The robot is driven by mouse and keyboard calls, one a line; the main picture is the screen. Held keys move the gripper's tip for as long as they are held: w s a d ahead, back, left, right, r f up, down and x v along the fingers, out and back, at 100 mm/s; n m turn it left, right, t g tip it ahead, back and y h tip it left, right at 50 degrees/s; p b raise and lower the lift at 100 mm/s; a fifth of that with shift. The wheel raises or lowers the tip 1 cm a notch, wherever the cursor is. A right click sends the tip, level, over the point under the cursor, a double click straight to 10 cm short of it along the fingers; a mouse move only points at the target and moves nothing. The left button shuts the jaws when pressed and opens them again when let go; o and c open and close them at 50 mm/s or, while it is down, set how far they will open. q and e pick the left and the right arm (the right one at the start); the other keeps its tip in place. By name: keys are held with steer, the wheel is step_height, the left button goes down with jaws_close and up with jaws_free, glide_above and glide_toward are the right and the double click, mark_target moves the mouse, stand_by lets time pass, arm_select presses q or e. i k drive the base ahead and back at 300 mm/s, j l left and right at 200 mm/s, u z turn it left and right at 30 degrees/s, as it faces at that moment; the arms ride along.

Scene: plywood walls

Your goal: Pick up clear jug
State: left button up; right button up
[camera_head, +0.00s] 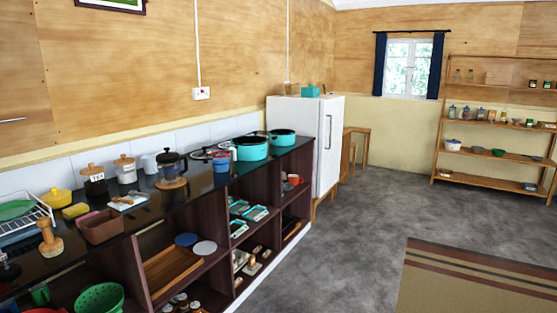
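I cannot pick out a clear jug with certainty. A glass press pot (172,162) with a black lid and handle stands upright on a round wooden board (171,183) on the dark counter. A small pale vessel (149,163) stands just behind it to the left; it is too small to tell whether it is clear. Glass jars (452,111) stand on the wooden shelf unit at the right, far off. Neither of my grippers shows in this view.
The dark counter (140,208) runs along the left wall with open cubbies below. Teal pots (251,152) stand at its far end, beside a white fridge (328,150). A brown bin (101,226) and dish rack (20,222) crowd the near end.

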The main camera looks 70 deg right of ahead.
mark_target(220, 155)
steer(key=z, duration=1.95)
steer(key=i, duration=0.1)
